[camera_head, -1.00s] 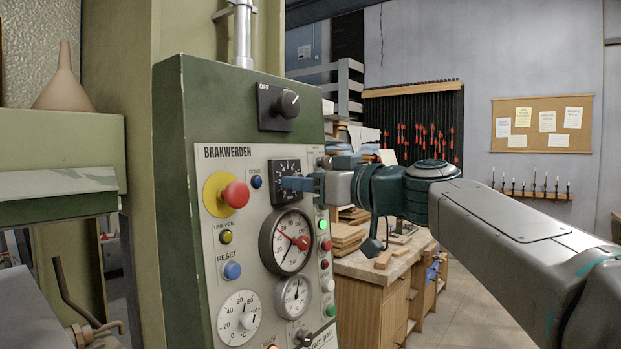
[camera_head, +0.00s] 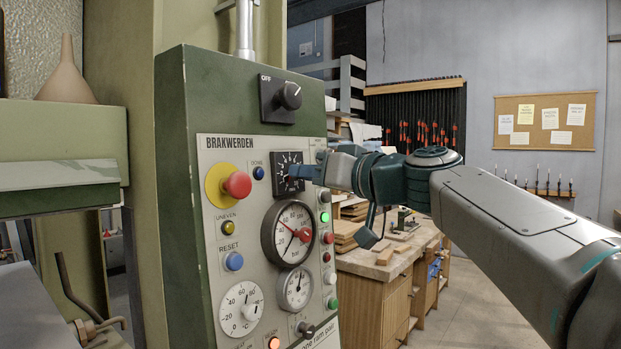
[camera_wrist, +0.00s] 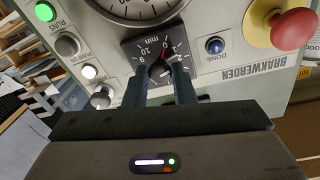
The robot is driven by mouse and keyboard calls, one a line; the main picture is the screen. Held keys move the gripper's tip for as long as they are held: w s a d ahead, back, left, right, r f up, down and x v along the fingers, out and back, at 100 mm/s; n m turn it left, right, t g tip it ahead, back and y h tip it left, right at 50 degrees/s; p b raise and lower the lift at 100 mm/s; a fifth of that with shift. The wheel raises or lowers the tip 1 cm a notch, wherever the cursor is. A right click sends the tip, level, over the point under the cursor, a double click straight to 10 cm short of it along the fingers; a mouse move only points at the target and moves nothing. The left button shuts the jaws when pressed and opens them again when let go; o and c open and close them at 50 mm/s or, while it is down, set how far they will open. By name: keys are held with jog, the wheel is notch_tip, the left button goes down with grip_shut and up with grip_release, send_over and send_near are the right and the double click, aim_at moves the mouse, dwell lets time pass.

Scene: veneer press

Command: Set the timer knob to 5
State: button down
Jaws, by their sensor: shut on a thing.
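The timer knob (camera_wrist: 159,70) sits on a square black dial plate with white numbers (camera_head: 284,186), near the blue DONE button on the green-framed control panel. My gripper (camera_head: 300,173) reaches it from the right, its blue-grey fingers at the dial. In the wrist view, my gripper (camera_wrist: 160,82) has one finger on each side of the knob and is shut on it. The 0, 10 and 9 show beside the knob, with MIN printed near them.
A red mushroom button (camera_head: 237,184) on a yellow disc is left of the dial. A black OFF switch (camera_head: 284,99) is above, and a pressure gauge (camera_head: 288,234) below. Several small buttons and lamps line the panel's right edge. A wooden workbench (camera_head: 375,290) stands behind my arm.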

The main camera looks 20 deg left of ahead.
jog(key=m, duration=0.5)
jog(key=shift+s+r+m, duration=0.1)
jog(key=shift+r+m, duration=0.1)
jog(key=shift+m, duration=0.2)
jog(key=shift+r+m+g+h+p, duration=0.1)
jog(key=shift+m+g+h+p, duration=0.2)
jog(key=shift+m+p, duration=2.6)
jog(key=shift+r+m+g+h+p, duration=0.3)
jog(key=shift+m+p, duration=0.9)
jog(key=shift+m, duration=3.3)
jog(key=shift+f, duration=0.25)
jog(key=c, duration=1.2)
grip_release()
jog(key=shift+c, duration=0.2)
